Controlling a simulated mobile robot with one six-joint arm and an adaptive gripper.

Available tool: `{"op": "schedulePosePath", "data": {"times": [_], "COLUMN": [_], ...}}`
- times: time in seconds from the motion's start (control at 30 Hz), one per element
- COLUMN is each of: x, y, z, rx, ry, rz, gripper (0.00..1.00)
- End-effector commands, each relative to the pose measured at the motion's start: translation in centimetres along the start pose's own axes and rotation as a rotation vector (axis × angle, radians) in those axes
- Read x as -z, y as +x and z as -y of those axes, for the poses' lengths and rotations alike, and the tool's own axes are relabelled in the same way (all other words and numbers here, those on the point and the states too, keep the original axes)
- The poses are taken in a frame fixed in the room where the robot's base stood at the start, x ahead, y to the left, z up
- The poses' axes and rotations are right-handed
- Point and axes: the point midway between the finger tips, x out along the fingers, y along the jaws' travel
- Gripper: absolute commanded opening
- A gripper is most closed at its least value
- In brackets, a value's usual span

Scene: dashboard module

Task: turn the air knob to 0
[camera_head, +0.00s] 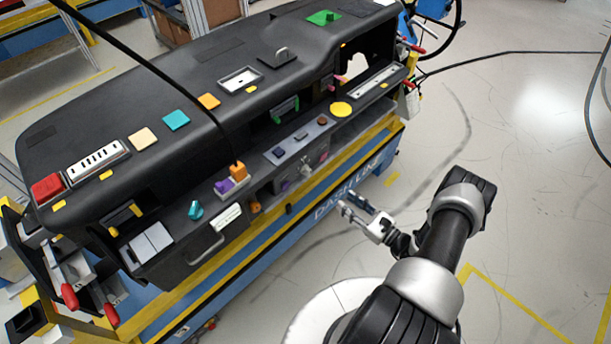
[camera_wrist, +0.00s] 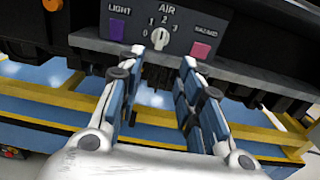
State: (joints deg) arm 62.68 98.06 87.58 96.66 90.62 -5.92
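The air knob (camera_wrist: 158,38) is a small pale knob on a dark panel marked AIR (camera_wrist: 190,32), with numbers around its upper side. Its exact pointer direction is too small to tell. It also shows in the head view (camera_head: 305,167), on the front of the dashboard. My gripper (camera_wrist: 159,64) is open, with its two blue-and-grey fingers apart and nothing between them. In the wrist view the knob appears just beyond the fingertips, centred between them. In the head view my gripper (camera_head: 352,204) is in front of the dashboard, apart from the knob.
A purple LIGHT button (camera_wrist: 117,30) and a pink HAZARD button (camera_wrist: 201,50) flank the knob. A dark ledge (camera_wrist: 100,46) runs below the panel. The blue and yellow stand (camera_head: 255,225) lies below the dashboard.

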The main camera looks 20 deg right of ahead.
Motion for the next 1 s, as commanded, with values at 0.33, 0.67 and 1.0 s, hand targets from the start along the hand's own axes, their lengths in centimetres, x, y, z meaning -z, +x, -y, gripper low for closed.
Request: {"op": "schedulePosePath", "data": {"times": [0.33,0.67,1.0], "x": [0.4,0.3,0.4], "y": [4.1,11.4,16.5], "z": [-0.1,-0.1,0.1], "rx": [0.007,0.006,0.01], "ry": [0.005,0.004,0.005], "rz": [0.001,0.002,0.0], "gripper": [0.33,0.33,0.33]}}
